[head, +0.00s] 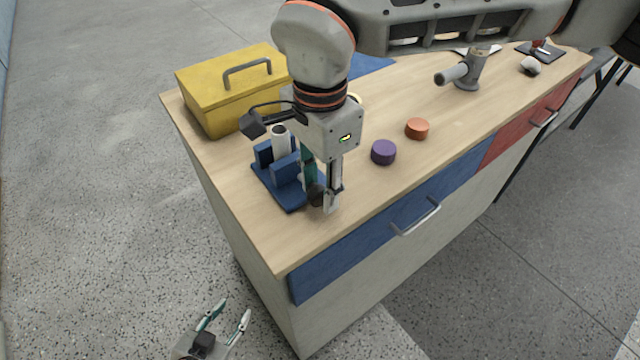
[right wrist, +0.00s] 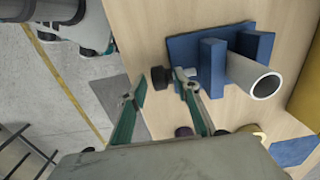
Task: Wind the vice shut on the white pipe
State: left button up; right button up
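The blue vice (head: 289,190) sits at the near left of the workbench; it also shows in the right wrist view (right wrist: 206,87). The white pipe (head: 280,140) stands upright between its two blue jaws, and its open end shows in the right wrist view (right wrist: 265,84). The vice's dark knob (head: 316,195) is on the side facing my right gripper (head: 322,198). That gripper points down, its fingers apart on either side of the knob (right wrist: 159,78); contact is unclear. My left gripper (head: 225,318) is open and empty, low over the floor beside the bench.
A yellow toolbox (head: 225,90) stands behind the vice. A purple cylinder (head: 383,152) and an orange cylinder (head: 417,128) lie to the right. A grey pipe fitting (head: 468,73) stands farther back. The bench's front edge is close to my right gripper.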

jog(key=shift+f, duration=0.1)
grip_shut()
